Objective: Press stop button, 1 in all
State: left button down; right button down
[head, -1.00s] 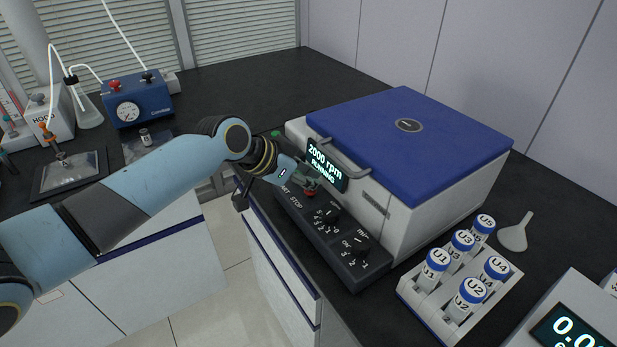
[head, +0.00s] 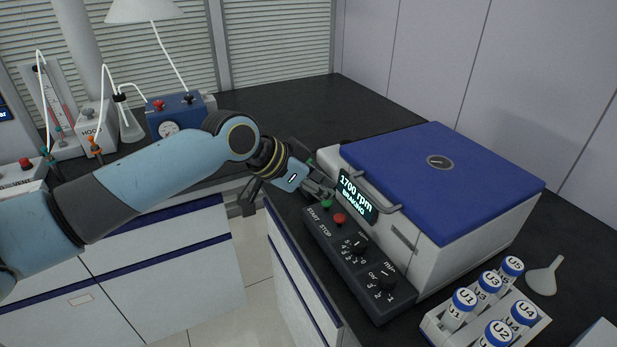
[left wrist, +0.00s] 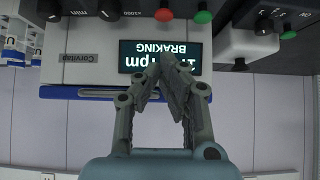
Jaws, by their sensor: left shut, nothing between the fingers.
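The red stop button (head: 339,218) is on the dark sloped control panel of a blue-lidded centrifuge, beside the STOP label. The green start button (head: 327,203) is next to it. The display (head: 357,196) reads 1700 rpm BRAKING. My left gripper (head: 329,192) is shut and empty, just behind the buttons near the display's left edge, apart from the red button. In the left wrist view the shut fingertips (left wrist: 162,63) overlap the upside-down display (left wrist: 135,50); the red button (left wrist: 163,14) and green button (left wrist: 203,16) show uncovered at the top. My right gripper is not in view.
The centrifuge (head: 440,240) stands on a black bench. Two dark knobs (head: 358,250) sit along the panel. A rack of blue-capped tubes (head: 435,322) and a white funnel (head: 543,277) are at the right. A blue gauge box (head: 180,112) stands at the back left.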

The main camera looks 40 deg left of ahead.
pick_arm(q)
jog(key=v, duration=0.4)
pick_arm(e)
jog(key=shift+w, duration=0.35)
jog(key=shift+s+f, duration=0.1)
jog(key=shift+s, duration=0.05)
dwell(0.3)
